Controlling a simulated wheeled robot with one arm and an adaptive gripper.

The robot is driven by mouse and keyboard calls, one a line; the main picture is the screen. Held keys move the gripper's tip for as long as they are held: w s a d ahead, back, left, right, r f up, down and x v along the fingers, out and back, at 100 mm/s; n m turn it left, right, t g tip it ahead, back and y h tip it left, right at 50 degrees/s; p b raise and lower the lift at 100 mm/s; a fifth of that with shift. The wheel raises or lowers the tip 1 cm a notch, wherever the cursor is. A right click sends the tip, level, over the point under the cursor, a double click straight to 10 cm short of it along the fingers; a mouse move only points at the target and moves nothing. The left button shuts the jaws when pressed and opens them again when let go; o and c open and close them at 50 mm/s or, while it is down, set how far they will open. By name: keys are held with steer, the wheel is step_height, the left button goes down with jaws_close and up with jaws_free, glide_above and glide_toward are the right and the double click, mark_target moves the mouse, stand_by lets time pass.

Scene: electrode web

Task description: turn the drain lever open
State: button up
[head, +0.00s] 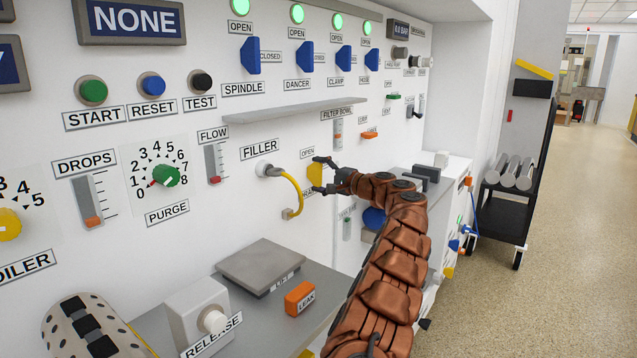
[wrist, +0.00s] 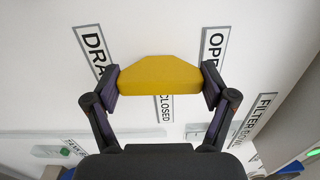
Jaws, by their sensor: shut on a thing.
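The yellow drain lever (head: 315,174) is on the white panel, right of the filler hose, with an OPEN label (head: 307,153) above it. In the wrist view the lever (wrist: 160,73) fills the space between my fingers, its narrower edge toward the top. My gripper (head: 326,175) is shut on it, one fingertip at each end. In the wrist view the DRAIN label (wrist: 92,50) is left of the lever, OPEN (wrist: 215,47) is right, and CLOSED (wrist: 164,108) is below its broad edge. In the head view my gripper partly hides the DRAIN label, and CLOSED cannot be seen.
A yellow filler hose (head: 294,190) curves out just left of the lever. A grey shelf (head: 295,110) juts out above. A grey counter (head: 250,310) with an orange LEAK block (head: 299,298) lies below. A black cart (head: 511,170) stands at the right beside open floor.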

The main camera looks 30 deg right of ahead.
steer(key=shift+a+f+n, duration=0.1)
steer(key=shift+n, duration=0.2)
stand_by(0.4)
steer(key=o, duration=1)
steer(key=shift+s+d, duration=0.3)
steer(key=shift+s, duration=0.35)
steer(key=v, duration=1)
steer(key=shift+s, duration=0.25)
steer(key=shift+d, duration=0.1)
